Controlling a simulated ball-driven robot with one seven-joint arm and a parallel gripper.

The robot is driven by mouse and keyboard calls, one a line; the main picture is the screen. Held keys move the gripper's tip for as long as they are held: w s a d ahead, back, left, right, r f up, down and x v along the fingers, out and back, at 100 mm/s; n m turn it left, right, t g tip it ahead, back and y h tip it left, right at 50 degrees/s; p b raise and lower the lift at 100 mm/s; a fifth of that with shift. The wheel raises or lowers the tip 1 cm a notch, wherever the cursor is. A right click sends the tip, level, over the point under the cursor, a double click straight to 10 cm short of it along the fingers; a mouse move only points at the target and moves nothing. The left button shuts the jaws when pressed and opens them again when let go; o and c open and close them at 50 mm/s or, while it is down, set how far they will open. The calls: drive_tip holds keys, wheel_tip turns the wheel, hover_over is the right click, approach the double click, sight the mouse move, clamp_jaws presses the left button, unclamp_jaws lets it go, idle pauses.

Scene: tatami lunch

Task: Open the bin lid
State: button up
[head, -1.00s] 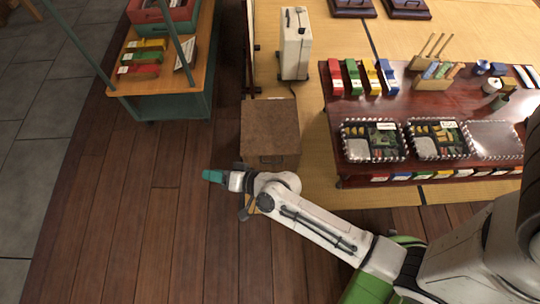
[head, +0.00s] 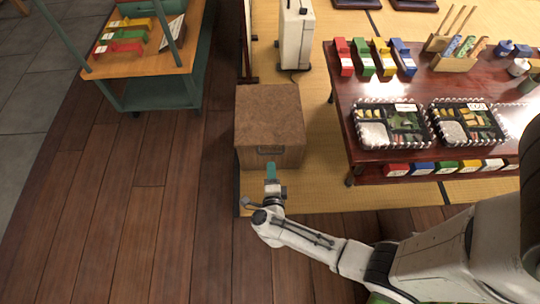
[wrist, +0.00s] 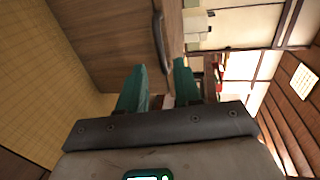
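The bin is a brown wooden box (head: 268,112) in the middle of the head view, with its lid down on top. A dark handle (head: 271,150) sits on its front face near the top. In the wrist view, the bin's front (wrist: 105,45) fills the upper left, and the handle (wrist: 159,38) runs along it. My gripper (head: 271,172), with teal fingers, is just in front of the bin, close to the handle. In the wrist view, the fingers of my gripper (wrist: 160,82) are apart and empty, with the handle beyond the gap. I cannot tell any contact.
A low red-brown table (head: 346,108) with bento boxes (head: 391,126) and coloured boxes stands right of the bin. A white case (head: 295,40) stands behind it. A cart (head: 160,62) is at the upper left. The wooden floor (head: 130,220) at the left and front is clear.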

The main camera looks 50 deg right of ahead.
sight(270, 153)
drive_tip(key=b+x, duration=0.3)
drive_tip(key=x, duration=0.6)
drive_tip(key=shift+b, duration=0.3)
clamp_jaws()
drive_tip(key=shift+a+f, duration=0.1)
